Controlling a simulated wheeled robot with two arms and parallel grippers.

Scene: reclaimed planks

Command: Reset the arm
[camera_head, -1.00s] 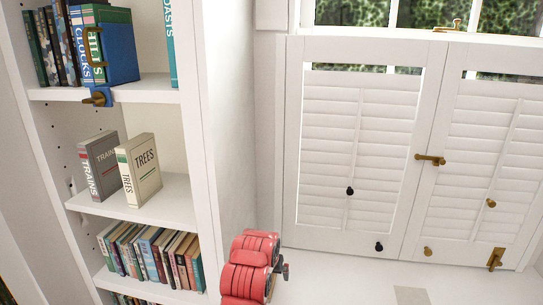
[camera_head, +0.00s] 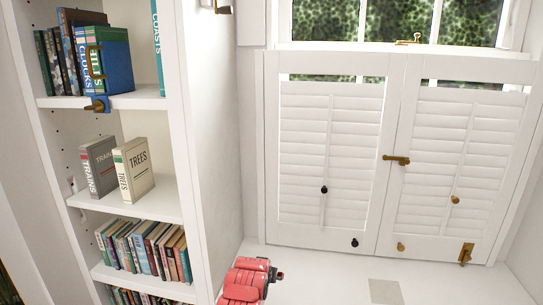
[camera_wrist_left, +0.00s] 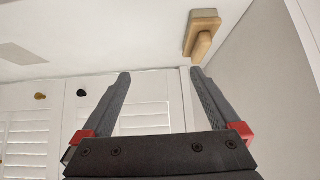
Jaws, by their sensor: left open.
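My left gripper (camera_wrist_left: 159,73) is open in the left wrist view. Its two dark grey fingers stand apart with nothing between them, and red parts show at their bases. White louvred shutters are behind the fingers, with a gap in between. No gripper shows in the head view. Only a red, rounded arm part of mine shows there, at the bottom edge. My right gripper is in neither current view.
A white bookcase (camera_head: 180,150) with books stands at the left. White shutters (camera_head: 330,160) with small knobs cover the lower window. A pale surface (camera_head: 325,275) with a grey rectangle lies below them. A wooden piece (camera_wrist_left: 201,34) shows beyond the fingers in the left wrist view.

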